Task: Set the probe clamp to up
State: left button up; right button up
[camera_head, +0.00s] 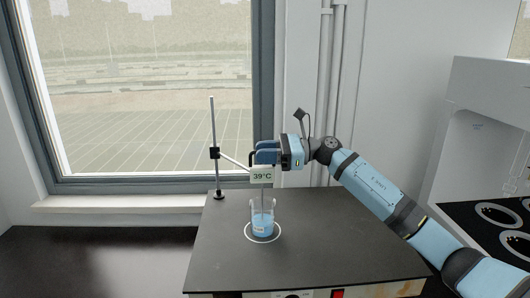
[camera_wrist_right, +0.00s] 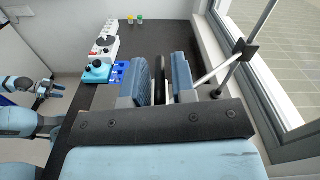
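The probe clamp (camera_head: 214,153) is a black block on an upright metal rod, and it also shows in the right wrist view (camera_wrist_right: 245,48). A pale arm slopes from it to a display reading 39°C (camera_head: 262,177). A thin probe (camera_head: 262,195) hangs below the display into a beaker of blue liquid (camera_head: 262,224). My right gripper (camera_head: 262,153) is just above the display. In the right wrist view its blue fingers stand apart, with a black bar (camera_wrist_right: 160,75) between them and narrow gaps beside it. My left gripper (camera_wrist_right: 52,88) shows small at the left there.
The beaker stands inside a white ring on a dark raised top (camera_head: 330,235). A window (camera_head: 150,90) is behind the stand. A white machine (camera_head: 490,130) is at the right. Blue and white equipment (camera_wrist_right: 103,50) stands on a dark bench in the right wrist view.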

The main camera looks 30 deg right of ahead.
jog(key=shift+s, duration=0.1)
grip_shut()
notch_tip(320, 180, up, 14)
jog(key=p, duration=0.2)
jog(key=shift+p, duration=0.3)
jog(key=shift+d, duration=0.1)
jog(key=shift+o, duration=0.7)
grip_release()
jog(key=shift+o, duration=0.8)
jog(key=shift+f, duration=0.2)
